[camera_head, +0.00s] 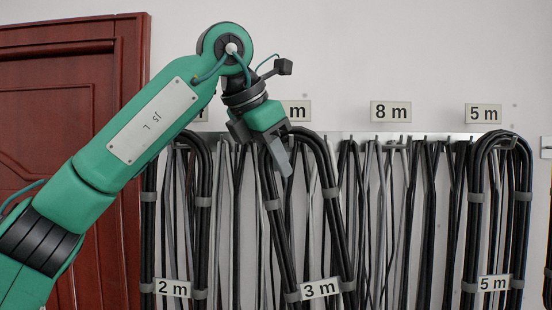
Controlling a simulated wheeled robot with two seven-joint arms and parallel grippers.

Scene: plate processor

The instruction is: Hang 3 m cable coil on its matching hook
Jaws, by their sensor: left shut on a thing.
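The 3 m cable coil (331,200) is a black looped bundle with grey ties and a "3 m" tag (320,288) at its lower part. It hangs slightly tilted in front of the rail. My left gripper (276,152) is shut on the coil near its top. The rail with hooks (440,138) runs along the wall behind. The label above the coil (298,111) is partly hidden by my gripper; only its "m" shows. Whether the coil touches a hook cannot be told. My right gripper is not in view.
A 2 m coil (203,200) hangs at left and a 5 m coil (475,210) at right, under a "5 m" label (483,114). An "8 m" label (391,111) is between, above several thin hanging cables. A red door (60,110) stands at left.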

